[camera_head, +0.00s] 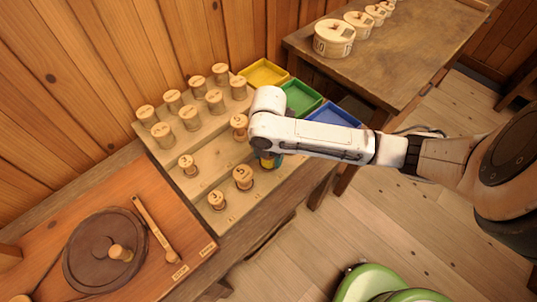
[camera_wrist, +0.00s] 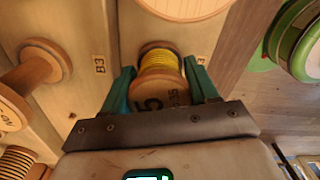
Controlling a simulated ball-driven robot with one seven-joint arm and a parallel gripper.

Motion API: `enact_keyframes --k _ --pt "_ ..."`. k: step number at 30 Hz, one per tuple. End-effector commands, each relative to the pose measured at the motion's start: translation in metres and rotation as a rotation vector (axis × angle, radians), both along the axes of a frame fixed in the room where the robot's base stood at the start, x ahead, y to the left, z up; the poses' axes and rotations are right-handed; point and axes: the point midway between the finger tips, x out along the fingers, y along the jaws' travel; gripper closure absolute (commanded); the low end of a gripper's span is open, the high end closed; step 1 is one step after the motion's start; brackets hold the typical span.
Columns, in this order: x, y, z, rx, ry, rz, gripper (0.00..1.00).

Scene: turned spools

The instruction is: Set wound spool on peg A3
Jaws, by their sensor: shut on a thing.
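A wound spool (camera_wrist: 160,68) with yellow thread and a number 5 on its pale wooden end sits between the teal fingers of my gripper (camera_wrist: 161,88) in the wrist view. My gripper is shut on it. In the head view my gripper (camera_head: 268,161) is over the right part of the stepped wooden rack (camera_head: 205,152), largely covered by my white arm. In the wrist view a B3 label (camera_wrist: 99,64) shows left of the held spool, and another label, hard to read, shows to its right. I cannot make out peg A3, nor whether the held spool touches a peg.
Several other spools (camera_head: 243,177) stand on the rack's steps. Yellow (camera_head: 264,74), green (camera_head: 301,97) and blue (camera_head: 331,116) trays lie behind it. A dark round turntable (camera_head: 88,260) and a wooden stick (camera_head: 154,228) are at left. Large pale spools (camera_head: 333,38) stand on the far table.

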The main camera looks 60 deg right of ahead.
Motion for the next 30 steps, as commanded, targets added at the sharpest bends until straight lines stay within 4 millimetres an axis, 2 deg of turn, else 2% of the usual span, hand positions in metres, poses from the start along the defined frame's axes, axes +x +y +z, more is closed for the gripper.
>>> enact_keyframes --k 10,11,14,22,30 --pt "0.0 0.0 -0.007 -0.001 0.0 0.0 0.72" --pt "0.0 0.0 -0.007 -0.001 0.0 0.0 0.41" --pt "0.0 0.0 -0.006 -0.001 0.0 0.0 0.31" --pt "0.0 0.0 -0.004 0.0 0.0 0.0 0.31" --pt "0.0 0.0 0.016 -0.001 0.0 0.001 0.31"
